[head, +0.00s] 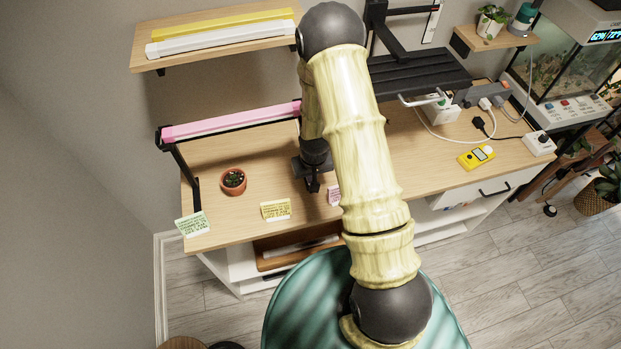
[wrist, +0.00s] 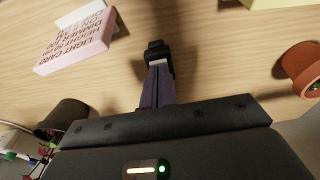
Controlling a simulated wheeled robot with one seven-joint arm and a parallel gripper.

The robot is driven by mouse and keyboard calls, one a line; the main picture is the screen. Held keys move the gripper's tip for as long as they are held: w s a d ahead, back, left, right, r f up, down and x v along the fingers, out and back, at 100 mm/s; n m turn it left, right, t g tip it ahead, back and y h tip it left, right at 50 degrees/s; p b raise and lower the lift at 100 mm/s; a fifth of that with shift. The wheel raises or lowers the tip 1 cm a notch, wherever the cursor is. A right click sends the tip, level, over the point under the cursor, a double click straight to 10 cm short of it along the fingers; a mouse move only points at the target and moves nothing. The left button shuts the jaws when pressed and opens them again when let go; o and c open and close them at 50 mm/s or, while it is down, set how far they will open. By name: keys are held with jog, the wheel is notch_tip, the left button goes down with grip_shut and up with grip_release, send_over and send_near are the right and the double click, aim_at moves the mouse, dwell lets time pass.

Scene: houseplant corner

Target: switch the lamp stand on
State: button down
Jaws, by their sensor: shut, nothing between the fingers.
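The lamp stand (head: 177,160) is a black frame at the left of the desk, holding a long pink tube (head: 230,122) above the desktop. The tube shows no clear glow. Its right end and any right upright are hidden behind my arm, and I cannot make out a switch. My gripper (head: 313,186) points down over the desk, in front of the tube and right of a small potted plant (head: 233,181). In the wrist view my gripper (wrist: 158,52) is shut and empty, with bare wood around its tips.
A pink card (head: 334,196), a yellow card (head: 276,209) and a green card (head: 193,224) line the desk's front edge. The pink card (wrist: 75,45) and terracotta pot (wrist: 304,68) flank the fingers in the wrist view. A yellow meter (head: 476,157) and cables lie right.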

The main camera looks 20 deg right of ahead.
dwell(0.3)
jog(key=shift+r+p, duration=2.4)
jog(key=shift+r, duration=1)
jog(key=shift+f, duration=0.1)
